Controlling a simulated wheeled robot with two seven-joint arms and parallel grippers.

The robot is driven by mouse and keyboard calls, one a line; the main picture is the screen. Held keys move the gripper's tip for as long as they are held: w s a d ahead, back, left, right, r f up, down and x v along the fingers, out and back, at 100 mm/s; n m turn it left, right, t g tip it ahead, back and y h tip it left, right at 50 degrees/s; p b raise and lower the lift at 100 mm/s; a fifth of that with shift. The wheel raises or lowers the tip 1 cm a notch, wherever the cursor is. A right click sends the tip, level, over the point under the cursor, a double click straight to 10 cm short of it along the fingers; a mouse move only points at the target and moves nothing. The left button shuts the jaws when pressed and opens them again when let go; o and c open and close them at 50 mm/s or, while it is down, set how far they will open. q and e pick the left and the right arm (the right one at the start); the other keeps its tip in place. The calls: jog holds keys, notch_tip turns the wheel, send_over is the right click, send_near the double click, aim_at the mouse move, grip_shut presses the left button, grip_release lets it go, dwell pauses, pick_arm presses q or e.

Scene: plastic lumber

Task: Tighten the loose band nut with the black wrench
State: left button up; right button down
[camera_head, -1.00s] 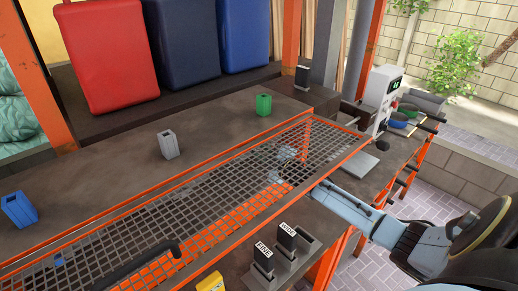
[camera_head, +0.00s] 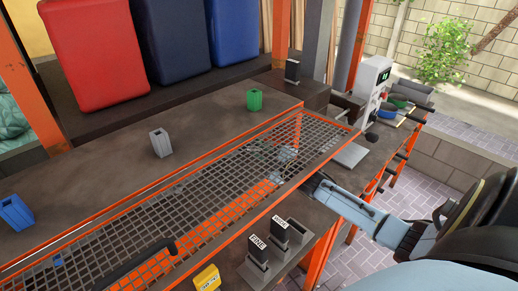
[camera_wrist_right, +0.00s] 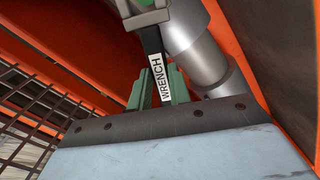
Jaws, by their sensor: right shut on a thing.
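My right gripper (camera_wrist_right: 160,90) is shut on the black wrench (camera_wrist_right: 152,40), whose white label reads WRENCH. The wrench stands up between the green fingers in the right wrist view, and its far end runs to a grey-green block (camera_wrist_right: 145,14) at the top edge; I cannot tell whether they touch. In the head view my right gripper (camera_head: 314,182) is at the front orange edge of the mesh, and the wrench is not clear there. I cannot make out the loose band nut. My left gripper is out of view.
A grey pipe (camera_wrist_right: 205,55) and orange frame (camera_wrist_right: 245,45) are close beside the wrench. An orange-framed mesh (camera_head: 215,190) spans the bench. Black labelled blocks (camera_head: 257,248) and a yellow block (camera_head: 206,278) stand at the front. A machine with a display (camera_head: 373,78) stands at right.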

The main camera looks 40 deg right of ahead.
dwell(0.3)
jog(key=s, duration=0.8)
jog(key=shift+d, duration=0.35)
dwell(0.8)
